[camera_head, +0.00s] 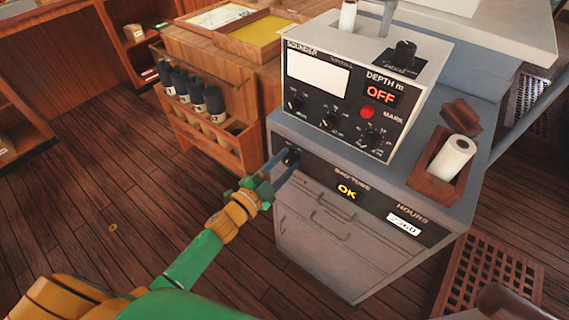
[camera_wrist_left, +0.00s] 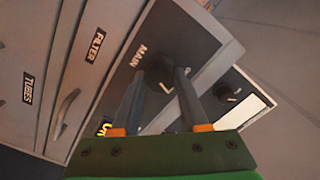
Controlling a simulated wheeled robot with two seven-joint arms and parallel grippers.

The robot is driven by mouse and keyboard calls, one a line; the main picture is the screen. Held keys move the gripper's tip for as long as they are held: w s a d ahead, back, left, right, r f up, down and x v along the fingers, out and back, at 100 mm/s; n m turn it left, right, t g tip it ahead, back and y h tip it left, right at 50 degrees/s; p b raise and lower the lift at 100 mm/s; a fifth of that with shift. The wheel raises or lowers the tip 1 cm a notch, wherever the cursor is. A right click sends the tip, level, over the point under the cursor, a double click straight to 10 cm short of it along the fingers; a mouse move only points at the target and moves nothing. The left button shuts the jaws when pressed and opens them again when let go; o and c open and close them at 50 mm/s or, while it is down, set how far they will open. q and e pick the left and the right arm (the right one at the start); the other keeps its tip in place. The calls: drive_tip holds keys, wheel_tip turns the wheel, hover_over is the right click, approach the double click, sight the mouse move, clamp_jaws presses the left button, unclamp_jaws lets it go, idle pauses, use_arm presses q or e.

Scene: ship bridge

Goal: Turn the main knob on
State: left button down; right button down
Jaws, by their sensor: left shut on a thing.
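The main knob (camera_head: 291,156) is a small dark round knob on the black strip at the top left of the grey cabinet's front. In the left wrist view the knob (camera_wrist_left: 160,72) sits beside the label MAIN (camera_wrist_left: 140,56). My left gripper (camera_head: 281,162) reaches it from the lower left. In the left wrist view my left gripper (camera_wrist_left: 160,84) has one finger on each side of the knob and is shut on it. The fingers partly hide the knob in the head view. My right gripper is not in view.
The sounder box (camera_head: 350,95) stands on the cabinet; its depth display (camera_head: 381,93) reads OFF in red. The strip shows a yellow OK (camera_head: 347,191) and an hours counter (camera_head: 404,224). A wooden rack with dark bottles (camera_head: 193,90) stands left of the cabinet.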

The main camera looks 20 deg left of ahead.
use_arm(q)
drive_tip(key=shift+m, duration=1)
drive_tip(key=shift+c, duration=2.1)
unclamp_jaws()
drive_tip(key=b+v, duration=0.1)
drive_tip(key=v, duration=0.6)
